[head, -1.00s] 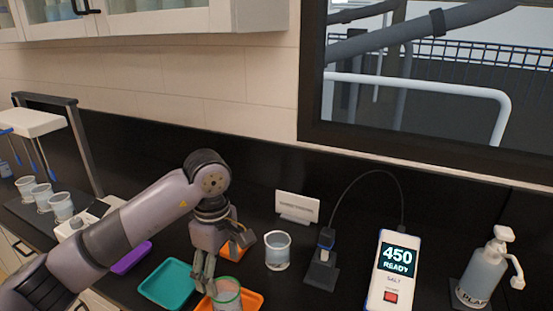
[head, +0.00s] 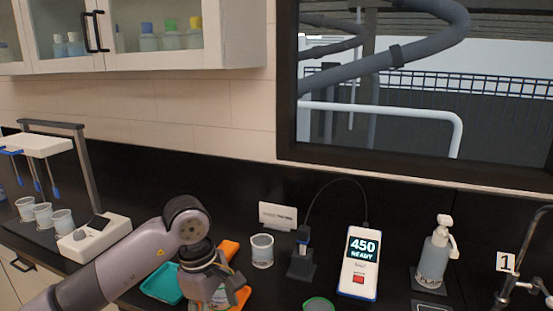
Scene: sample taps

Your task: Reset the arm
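My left arm comes in from the lower left, bends at a rounded joint and points down. My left gripper (head: 212,293) is low over the counter, in front of the teal tray (head: 160,283) and an orange tray (head: 241,296). Something pale shows at its fingers, partly hidden, and I cannot tell if it is held. A green-rimmed cup (head: 318,304) is cut by the bottom edge, right of the gripper and apart from it. My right gripper is not in view.
A clear beaker (head: 262,251) stands right of the gripper, before a small white sign (head: 278,215). A probe stand (head: 302,262), a meter reading 450 READY (head: 359,264) and a pump bottle (head: 434,260) stand farther right. A stirrer rig (head: 94,240) with several beakers is at left.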

